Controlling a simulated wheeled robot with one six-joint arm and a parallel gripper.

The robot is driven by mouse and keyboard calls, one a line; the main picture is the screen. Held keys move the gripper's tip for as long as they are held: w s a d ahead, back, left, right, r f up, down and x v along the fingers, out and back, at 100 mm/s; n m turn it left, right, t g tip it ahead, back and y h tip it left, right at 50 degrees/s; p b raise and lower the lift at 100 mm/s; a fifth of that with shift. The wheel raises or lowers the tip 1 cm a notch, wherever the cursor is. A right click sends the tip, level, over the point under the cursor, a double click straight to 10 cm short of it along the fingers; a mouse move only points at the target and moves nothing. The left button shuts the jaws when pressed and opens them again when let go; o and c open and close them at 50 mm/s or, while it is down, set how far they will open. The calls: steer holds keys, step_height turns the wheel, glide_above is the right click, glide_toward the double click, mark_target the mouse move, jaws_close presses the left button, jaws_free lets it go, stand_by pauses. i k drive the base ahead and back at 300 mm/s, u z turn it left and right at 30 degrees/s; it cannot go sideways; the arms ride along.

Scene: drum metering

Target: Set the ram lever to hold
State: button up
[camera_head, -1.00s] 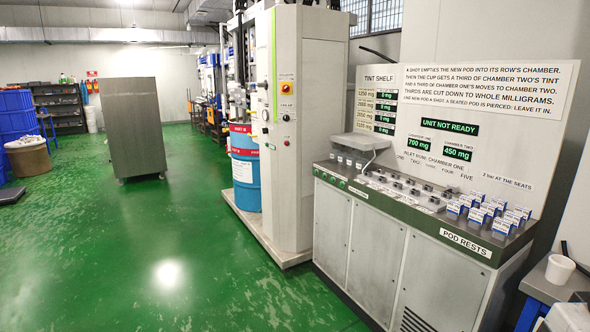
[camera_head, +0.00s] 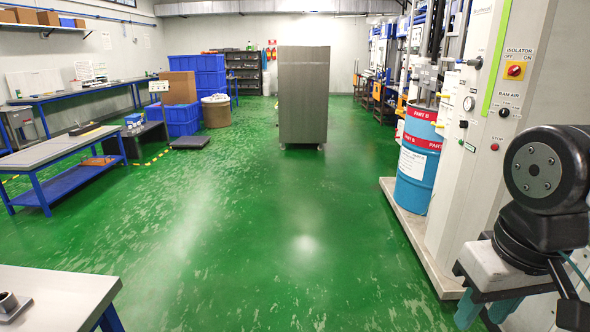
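The white press cabinet (camera_head: 478,180) stands at the right. It carries a red and yellow isolator switch (camera_head: 514,71), a black knob (camera_head: 503,112) near the RAM AIR label, and a red stop button (camera_head: 495,147). A small black-ended control (camera_head: 475,63) and another black knob (camera_head: 463,124) sit on its left face. I cannot tell which is the ram lever, nor read its setting. My gripper (camera_head: 487,310) is at the lower right, in front of the cabinet and apart from those controls. Its two teal fingers look apart and empty; the bottom edge cuts them partly.
A blue drum (camera_head: 417,160) with red bands stands on the press's pale base plate (camera_head: 410,225). A grey cabinet (camera_head: 303,95) stands mid-floor. A blue-legged bench (camera_head: 60,153) is at left, and a grey table (camera_head: 60,290) fills the lower left corner. The green floor between is clear.

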mark_target(470, 61)
steer(key=u, duration=0.3)
steer(key=i, duration=2)
steer(key=z, duration=0.2)
steer(key=i, duration=1.95)
steer(key=z, duration=0.7)
